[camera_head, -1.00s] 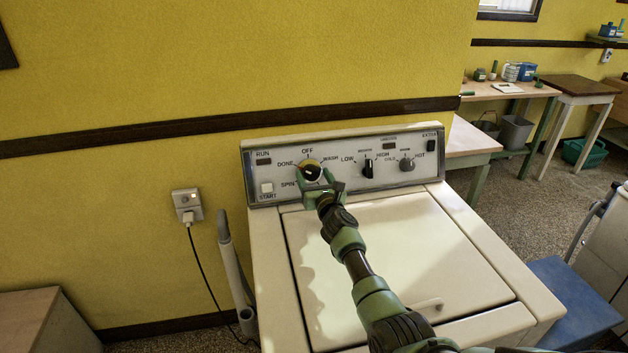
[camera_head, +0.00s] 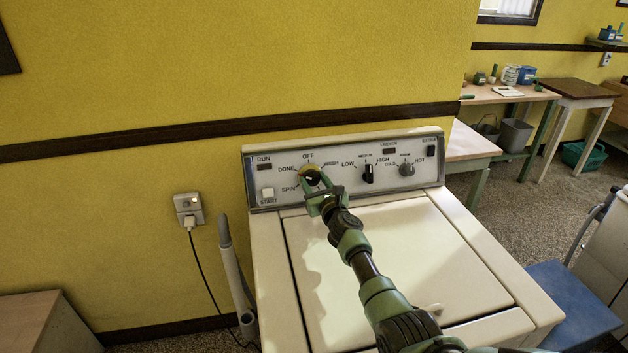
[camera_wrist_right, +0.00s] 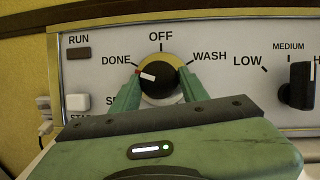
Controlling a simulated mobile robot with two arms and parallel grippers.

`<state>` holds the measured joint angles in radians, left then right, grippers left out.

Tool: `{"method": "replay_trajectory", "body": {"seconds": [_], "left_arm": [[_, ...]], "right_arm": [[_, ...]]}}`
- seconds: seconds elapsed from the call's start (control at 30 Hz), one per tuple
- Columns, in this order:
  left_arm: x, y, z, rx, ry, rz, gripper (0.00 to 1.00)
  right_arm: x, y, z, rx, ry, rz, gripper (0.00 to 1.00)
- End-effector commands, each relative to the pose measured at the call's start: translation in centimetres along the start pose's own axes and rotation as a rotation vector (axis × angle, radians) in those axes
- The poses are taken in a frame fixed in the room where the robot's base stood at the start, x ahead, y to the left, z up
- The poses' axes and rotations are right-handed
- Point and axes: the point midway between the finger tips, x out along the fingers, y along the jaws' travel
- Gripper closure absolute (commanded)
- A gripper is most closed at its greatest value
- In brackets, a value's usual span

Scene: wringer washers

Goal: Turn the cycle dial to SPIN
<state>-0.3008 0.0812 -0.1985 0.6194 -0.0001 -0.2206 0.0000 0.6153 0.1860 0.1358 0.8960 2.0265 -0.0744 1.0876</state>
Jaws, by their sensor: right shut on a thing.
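The cycle dial (camera_wrist_right: 158,80) is a black knob on a yellow disc, on the washer's control panel (camera_head: 340,180). OFF is above it, DONE at upper left, WASH at upper right and SPIN at lower left. The wrist view shows its white, red-tipped pointer on the left, towards DONE. My right gripper (camera_wrist_right: 160,90) is shut on the dial, one finger on each side. In the head view my right gripper (camera_head: 313,188) reaches it from the lower right. The SPIN label (camera_head: 289,189) shows there but is mostly hidden in the wrist view. My left gripper is not in view.
A START button (camera_wrist_right: 77,102) and RUN lamp (camera_wrist_right: 78,53) are left of the dial. The closed lid (camera_head: 400,255) lies below my arm.

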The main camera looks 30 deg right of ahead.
Motion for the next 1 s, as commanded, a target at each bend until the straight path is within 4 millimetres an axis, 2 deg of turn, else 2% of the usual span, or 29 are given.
{"method": "replay_trajectory", "body": {"seconds": [0.1,0.4,0.7,1.0], "left_arm": [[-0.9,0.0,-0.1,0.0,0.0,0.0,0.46],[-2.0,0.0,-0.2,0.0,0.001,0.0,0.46],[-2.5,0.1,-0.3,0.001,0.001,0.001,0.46],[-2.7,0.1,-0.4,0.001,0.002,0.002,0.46]], "right_arm": [[0.0,-0.1,0.2,-0.092,0.007,0.038,0.96],[0.0,-0.3,0.3,-0.355,0.023,0.147,0.96],[0.1,-0.3,0.3,-0.589,0.037,0.244,0.96],[0.1,-0.3,0.2,-0.741,0.047,0.306,0.96]]}}
